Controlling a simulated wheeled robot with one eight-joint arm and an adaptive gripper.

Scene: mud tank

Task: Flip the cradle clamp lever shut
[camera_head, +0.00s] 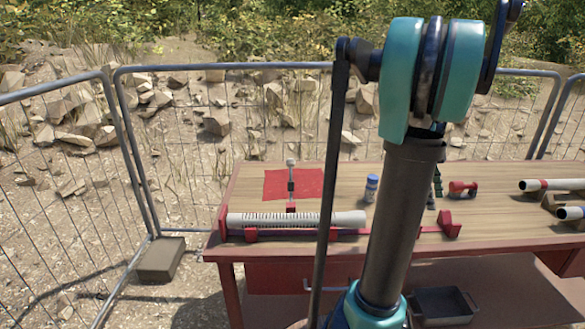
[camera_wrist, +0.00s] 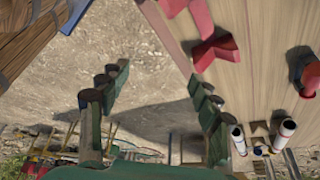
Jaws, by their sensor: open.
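The cradle (camera_head: 350,233) is a long red rail along the front of the bench, with a red block at its right end that also shows in the wrist view (camera_wrist: 216,50). A pale ribbed tube (camera_head: 275,219) lies in it. The clamp lever (camera_head: 291,185) stands up behind the tube, with a pale knob on top and a dark band midway. My gripper (camera_wrist: 158,78) is open and empty, its green fingers wide apart. In the head view it is mostly hidden behind my arm, right of the lever. The lever is not recognizable in the wrist view.
A red cloth (camera_head: 310,184) lies behind the lever. A blue-and-white bottle (camera_head: 371,188) stands right of it. A red object (camera_head: 463,188) and pale tubes (camera_head: 550,185) are on the right of the wooden bench (camera_head: 500,226). Wire fencing (camera_head: 60,190) surrounds it.

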